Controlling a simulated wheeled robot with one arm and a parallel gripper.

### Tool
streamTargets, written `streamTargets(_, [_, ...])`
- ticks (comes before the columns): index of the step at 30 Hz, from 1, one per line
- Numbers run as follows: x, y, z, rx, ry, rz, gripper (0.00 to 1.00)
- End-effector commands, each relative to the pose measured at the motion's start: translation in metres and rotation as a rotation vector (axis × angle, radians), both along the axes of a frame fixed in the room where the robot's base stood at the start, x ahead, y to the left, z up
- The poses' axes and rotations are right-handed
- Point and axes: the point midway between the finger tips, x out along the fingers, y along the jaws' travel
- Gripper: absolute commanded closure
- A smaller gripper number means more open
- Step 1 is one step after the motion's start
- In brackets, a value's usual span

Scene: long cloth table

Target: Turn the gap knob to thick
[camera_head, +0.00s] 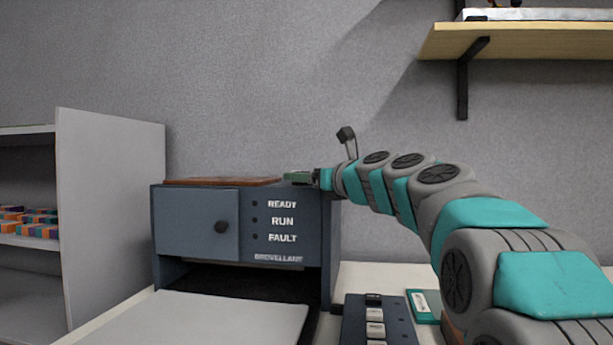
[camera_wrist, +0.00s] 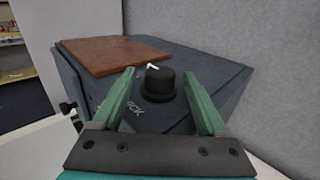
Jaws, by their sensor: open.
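The gap knob (camera_wrist: 158,82) is a black round knob with a white pointer mark, on top of the blue-grey machine (camera_head: 293,259). In the wrist view the pointer mark is at the knob's upper left edge. Part of a printed label, ending in "CK", shows left of the knob, mostly hidden by a finger. My gripper (camera_wrist: 160,95) is open, its two green fingers on either side of the knob with space between. In the head view my gripper (camera_head: 298,178) is at the machine's top right, and the knob cannot be made out there.
A brown board (camera_head: 222,181) lies on the machine's top, left of my gripper. A lever with a dark end (camera_head: 346,135) stands behind my arm. A button panel (camera_head: 375,318) and a teal item (camera_head: 424,304) lie in front. A shelf unit (camera_head: 112,205) stands left.

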Motion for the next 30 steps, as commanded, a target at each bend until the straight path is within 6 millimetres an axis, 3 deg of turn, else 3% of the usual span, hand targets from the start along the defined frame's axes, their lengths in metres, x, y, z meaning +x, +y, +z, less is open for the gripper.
streamTargets(8, [0.0011,0.0007,0.0008,0.001,-0.002,0.000,0.26])
streamTargets(27, [0.0010,0.0004,0.0009,0.001,-0.002,-0.001,0.98])
streamTargets(30, [0.0011,0.0004,0.0009,0.001,-0.002,-0.001,1.00])
